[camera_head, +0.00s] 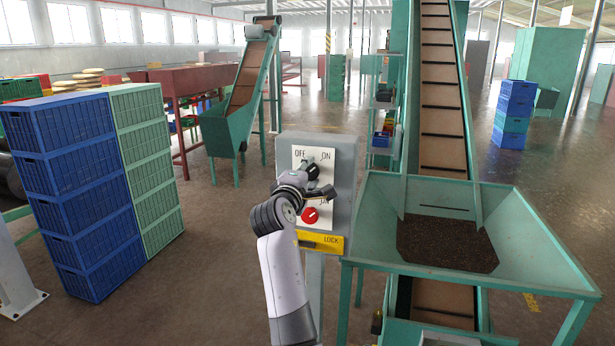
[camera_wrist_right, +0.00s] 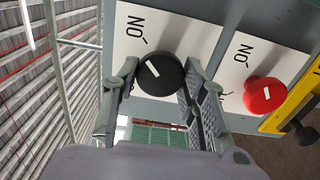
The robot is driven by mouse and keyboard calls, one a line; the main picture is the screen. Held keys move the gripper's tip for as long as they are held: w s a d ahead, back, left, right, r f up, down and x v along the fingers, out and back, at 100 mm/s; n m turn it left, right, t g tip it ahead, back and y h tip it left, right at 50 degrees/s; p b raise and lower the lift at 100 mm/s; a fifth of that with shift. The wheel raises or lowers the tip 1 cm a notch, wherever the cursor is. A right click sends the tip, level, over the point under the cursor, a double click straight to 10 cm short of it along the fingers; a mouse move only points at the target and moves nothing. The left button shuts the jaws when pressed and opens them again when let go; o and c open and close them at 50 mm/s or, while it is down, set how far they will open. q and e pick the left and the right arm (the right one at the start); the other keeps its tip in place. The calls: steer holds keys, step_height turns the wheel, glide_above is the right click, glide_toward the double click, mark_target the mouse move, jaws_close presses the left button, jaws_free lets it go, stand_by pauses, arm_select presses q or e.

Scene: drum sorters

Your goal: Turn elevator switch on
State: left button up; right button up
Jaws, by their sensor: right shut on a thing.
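A grey switch box (camera_head: 346,165) stands on a post in the middle of the head view. Its white upper plate reads OFF and ON and bears a black rotary knob (camera_head: 313,172) with a white mark. A red knob (camera_head: 310,215) sits below it. My right gripper (camera_head: 306,178) is at the black knob and partly covers the plates. In the right wrist view the black knob (camera_wrist_right: 161,75) sits between my right gripper's fingers (camera_wrist_right: 160,85), which are shut on it. The red knob (camera_wrist_right: 264,95) is apart from the fingers. My left gripper is not in view.
A yellow LOCK plate (camera_head: 322,242) is at the box's bottom. A green hopper (camera_head: 540,250) with dark material and a conveyor (camera_head: 443,120) stand close on the right. Stacked blue crates (camera_head: 70,200) and green crates (camera_head: 148,170) stand on the left. Floor between crates and box is clear.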

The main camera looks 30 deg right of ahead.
steer(key=shift+f, duration=0.2)
steer(key=o, duration=1.2)
steer(key=shift+r, duration=0.15)
steer(key=shift+c, duration=0.2)
steer(key=shift+s+a, duration=0.1)
steer(key=v, duration=0.7)
steer(key=shift+s, duration=0.15)
